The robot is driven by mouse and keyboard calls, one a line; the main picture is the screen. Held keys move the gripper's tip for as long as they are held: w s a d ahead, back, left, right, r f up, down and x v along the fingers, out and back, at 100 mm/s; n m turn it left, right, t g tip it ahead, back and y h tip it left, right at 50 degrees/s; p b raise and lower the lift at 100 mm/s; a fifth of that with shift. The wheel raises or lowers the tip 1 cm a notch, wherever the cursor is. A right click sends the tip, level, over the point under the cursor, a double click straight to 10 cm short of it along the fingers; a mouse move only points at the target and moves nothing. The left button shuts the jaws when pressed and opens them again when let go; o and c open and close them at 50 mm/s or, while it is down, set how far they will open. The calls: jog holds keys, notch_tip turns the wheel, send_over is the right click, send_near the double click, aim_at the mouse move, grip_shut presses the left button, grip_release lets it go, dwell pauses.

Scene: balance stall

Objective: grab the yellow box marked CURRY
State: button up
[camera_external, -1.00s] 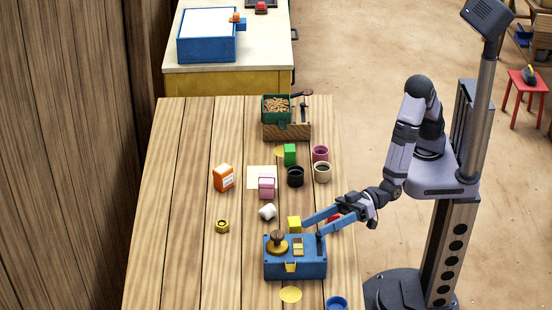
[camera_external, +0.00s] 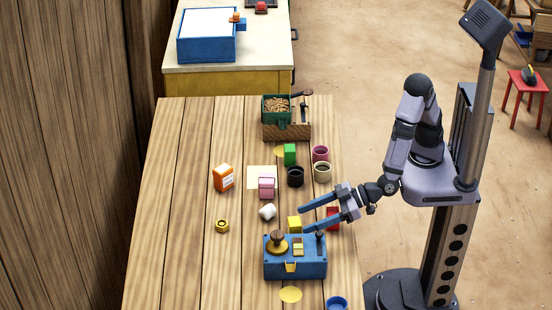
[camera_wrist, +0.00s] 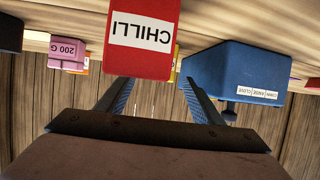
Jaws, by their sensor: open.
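A small yellow box (camera_external: 294,224) stands on the wooden table, against or just behind the blue box in the external view; no CURRY lettering is readable on it. My gripper (camera_external: 303,220) is open and empty, fingers spread and pointing left, with its tips close to the yellow box. I cannot tell whether the tips are above it or beside it. In the wrist view, a yellow sliver (camera_wrist: 177,56) shows beside the red CHILLI box (camera_wrist: 141,40), which hides most of what lies behind it. The red box (camera_external: 334,212) also shows by my gripper in the external view.
The blue box (camera_external: 312,265) with a knob and lever stands close by on the near side. The table's left side is mostly clear.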

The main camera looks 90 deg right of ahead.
aim_at(295, 221)
jog(key=shift+r+x, duration=0.2)
jog(key=shift+x, duration=2.45)
jog(key=c, duration=1.2)
